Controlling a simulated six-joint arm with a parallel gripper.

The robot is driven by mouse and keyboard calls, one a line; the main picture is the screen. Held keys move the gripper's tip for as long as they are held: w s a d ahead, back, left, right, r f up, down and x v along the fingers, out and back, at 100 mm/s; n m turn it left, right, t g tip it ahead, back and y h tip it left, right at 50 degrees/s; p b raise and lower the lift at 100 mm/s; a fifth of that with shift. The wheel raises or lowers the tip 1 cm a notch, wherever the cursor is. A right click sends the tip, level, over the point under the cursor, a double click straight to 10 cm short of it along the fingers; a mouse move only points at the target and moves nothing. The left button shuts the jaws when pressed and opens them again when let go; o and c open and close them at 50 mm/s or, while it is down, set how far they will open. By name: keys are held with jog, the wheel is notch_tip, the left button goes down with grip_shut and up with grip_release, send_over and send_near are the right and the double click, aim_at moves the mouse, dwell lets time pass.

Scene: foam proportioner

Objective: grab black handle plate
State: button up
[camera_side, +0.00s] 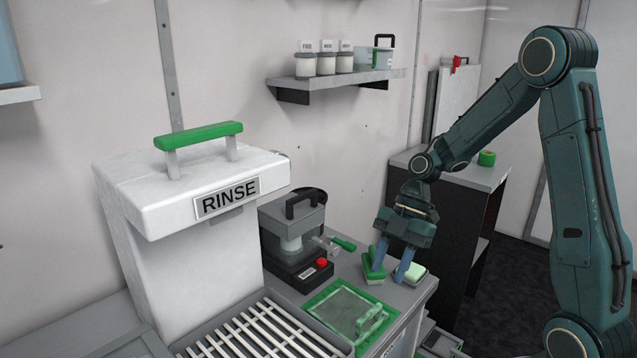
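A black handle (304,205) stands on top of a grey machine (290,232) with a dark base, right of the rinse unit. I cannot tell whether it belongs to a separate plate. Another black handle (384,41) shows on the wall shelf by a clear container. My gripper (392,267) points down over the counter's right end, to the right of the grey machine. Its two bluish fingers are apart, and I see nothing clearly held between them. The fingers overlap a green block (374,275) and a pale green-edged block (411,272); contact is unclear.
A white rinse unit (180,215) with a green handle (198,135) and slatted grate stands at left. A green-framed plate (340,307) with a green handle lies on the counter. A red button (322,263) fronts the machine. Several white jars (326,63) stand on the shelf.

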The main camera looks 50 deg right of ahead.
aim_at(372, 311)
jog(key=x, duration=0.5)
jog(key=shift+a+f, duration=0.2)
jog(key=shift+f, duration=0.15)
jog(key=shift+f, duration=0.1)
jog(key=shift+a+x, duration=0.2)
jog(key=shift+x, duration=2.3)
grip_shut()
